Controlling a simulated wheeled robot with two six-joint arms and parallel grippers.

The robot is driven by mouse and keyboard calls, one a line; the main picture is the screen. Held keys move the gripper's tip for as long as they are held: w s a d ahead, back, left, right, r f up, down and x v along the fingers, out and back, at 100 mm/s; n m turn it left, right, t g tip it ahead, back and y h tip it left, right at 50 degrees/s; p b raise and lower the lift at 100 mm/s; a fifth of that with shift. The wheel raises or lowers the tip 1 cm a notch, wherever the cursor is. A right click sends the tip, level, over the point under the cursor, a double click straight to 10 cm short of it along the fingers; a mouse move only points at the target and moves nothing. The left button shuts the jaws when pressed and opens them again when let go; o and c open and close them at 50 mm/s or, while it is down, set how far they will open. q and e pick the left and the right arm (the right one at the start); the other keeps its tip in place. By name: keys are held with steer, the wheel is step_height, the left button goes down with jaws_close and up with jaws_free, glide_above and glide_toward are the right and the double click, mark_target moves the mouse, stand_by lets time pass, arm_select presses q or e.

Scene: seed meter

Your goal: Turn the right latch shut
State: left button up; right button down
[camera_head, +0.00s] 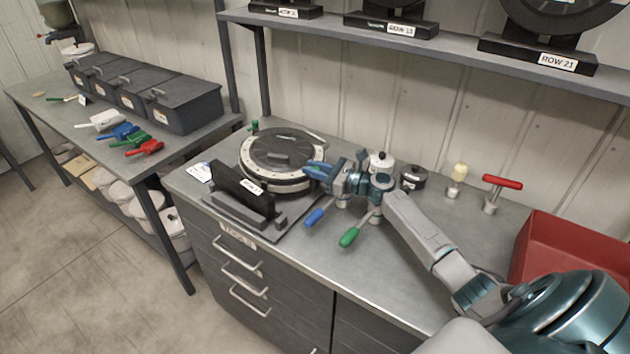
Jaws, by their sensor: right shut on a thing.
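The seed meter (262,176) is a round housing with a pale rim and a dark lid (285,148), lying on a dark base plate on the steel-topped bench. My right gripper (315,169) reaches in from the right to the meter's right edge. Its jaws are shut on the right latch there; the fingers hide the latch, so I cannot tell its angle. A small green part (255,126) stands at the meter's back left. My left gripper is not in view.
A black stand (243,189) is in front of the meter. Blue (315,217) and green (349,236) handled tools lie below my arm. Pots, a red T-handle (502,182) and a red bin (575,240) are to the right. A shelf (450,50) hangs above.

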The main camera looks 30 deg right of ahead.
steer(key=n+g+y+b, duration=0.1)
steer(key=b, duration=0.1)
steer(key=n+g+y+b, duration=0.3)
steer(key=b, duration=0.1)
steer(key=shift+f+n+g+y, duration=0.25)
steer(key=shift+n+g+y, duration=0.05)
steer(key=shift+y, duration=0.1)
steer(key=shift+r+n+g+y+b, duration=0.1)
steer(key=shift+n+g+y+b, duration=0.4)
steer(key=shift+n+g+b, duration=0.4)
steer(key=shift+r+g+b, duration=0.1)
steer(key=shift+g+b, duration=0.25)
steer(key=shift+g, duration=0.15)
steer(key=shift+n+y, duration=0.3)
steer(key=shift+g, duration=0.3)
steer(key=c, duration=1.3)
jaws_free()
steer(key=shift+a, duration=0.1)
